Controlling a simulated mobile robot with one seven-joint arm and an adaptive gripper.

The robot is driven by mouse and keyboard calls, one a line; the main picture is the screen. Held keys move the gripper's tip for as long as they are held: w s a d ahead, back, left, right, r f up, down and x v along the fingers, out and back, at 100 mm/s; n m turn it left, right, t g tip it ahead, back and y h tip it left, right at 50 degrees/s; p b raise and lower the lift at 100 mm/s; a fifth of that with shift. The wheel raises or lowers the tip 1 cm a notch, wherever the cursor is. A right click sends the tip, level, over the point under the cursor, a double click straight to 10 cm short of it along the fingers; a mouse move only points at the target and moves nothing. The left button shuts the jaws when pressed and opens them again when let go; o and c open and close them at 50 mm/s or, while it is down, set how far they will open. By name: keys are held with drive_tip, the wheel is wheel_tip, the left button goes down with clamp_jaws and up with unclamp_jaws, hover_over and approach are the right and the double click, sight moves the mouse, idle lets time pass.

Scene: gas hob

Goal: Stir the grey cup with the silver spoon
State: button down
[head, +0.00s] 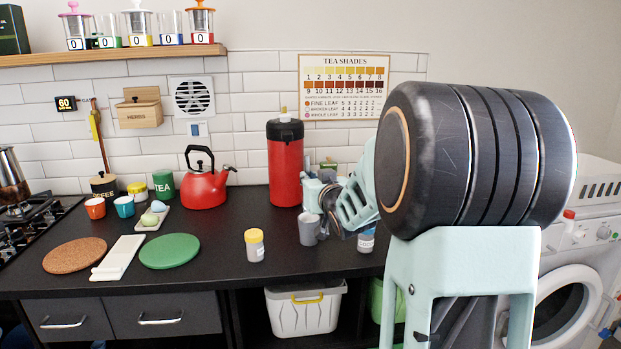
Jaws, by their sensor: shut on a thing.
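The grey cup (308,230) stands upright on the dark counter, right of the middle and in front of the red flask. My gripper (328,210) is just right of the cup and close to its rim, partly covered by my own arm. It is shut on a thin thing, which looks like the silver spoon. The spoon is small and mostly hidden among the fingers. I cannot tell whether its tip is inside the cup or touches it.
A yellow-lidded jar (254,245) stands left of the cup, and a jar (366,241) stands right of it. The tall red flask (285,163) is behind. A red kettle (205,186) and green mat (169,251) are farther left.

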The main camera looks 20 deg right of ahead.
wheel_tip(320, 180, down, 7)
drive_tip(key=b, duration=0.5)
drive_tip(key=shift+s+b, duration=0.35)
drive_tip(key=shift+b, duration=0.05)
drive_tip(key=shift+a, duration=0.1)
drive_tip(key=shift+w, duration=0.1)
